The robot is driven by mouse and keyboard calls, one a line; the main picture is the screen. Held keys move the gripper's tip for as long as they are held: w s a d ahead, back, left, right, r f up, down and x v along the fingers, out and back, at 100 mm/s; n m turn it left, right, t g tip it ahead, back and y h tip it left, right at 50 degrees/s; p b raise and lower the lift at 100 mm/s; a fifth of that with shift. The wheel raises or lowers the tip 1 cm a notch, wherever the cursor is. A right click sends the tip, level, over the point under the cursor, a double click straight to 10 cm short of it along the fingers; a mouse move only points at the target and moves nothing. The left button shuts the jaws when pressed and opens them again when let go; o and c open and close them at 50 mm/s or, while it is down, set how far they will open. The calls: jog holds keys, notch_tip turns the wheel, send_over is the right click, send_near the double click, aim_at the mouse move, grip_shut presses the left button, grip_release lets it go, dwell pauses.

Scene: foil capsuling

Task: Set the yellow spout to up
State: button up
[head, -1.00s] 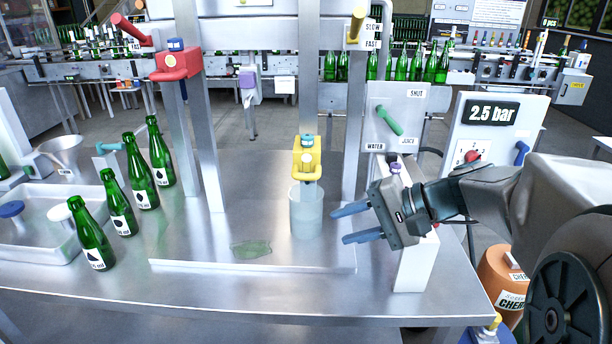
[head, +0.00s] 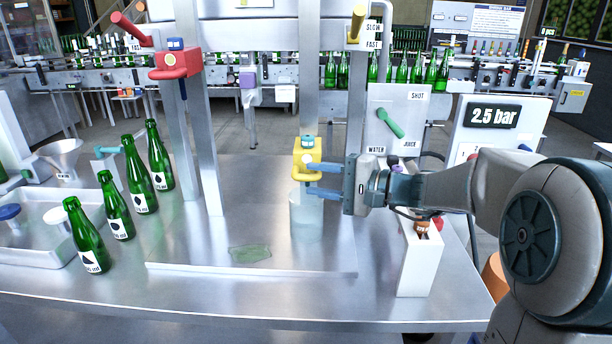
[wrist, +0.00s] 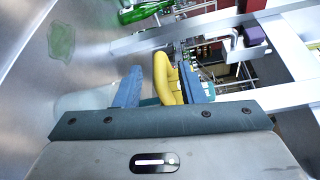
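The yellow spout (head: 308,146) is mounted on a metal post in the middle of the station, with a green part on top and a yellow loop-like handle at its front. My gripper (head: 316,182) has come in from the right, with its two blue fingers pointing left at the spout's lower part. In the wrist view the yellow handle (wrist: 168,80) shows between the two fingers of my gripper (wrist: 163,88), closer to the right finger. A gap shows at the left finger, so the gripper is open. Whether the right finger touches the handle is unclear.
A translucent cup (head: 306,218) stands below the spout. A red spout (head: 178,62) is on the left post. Several green bottles (head: 90,238) stand at the left. A white bin (head: 418,265) is under my arm. The tray front is mostly clear.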

aim_at(313, 179)
jog(key=shift+x, duration=1.6)
grip_shut()
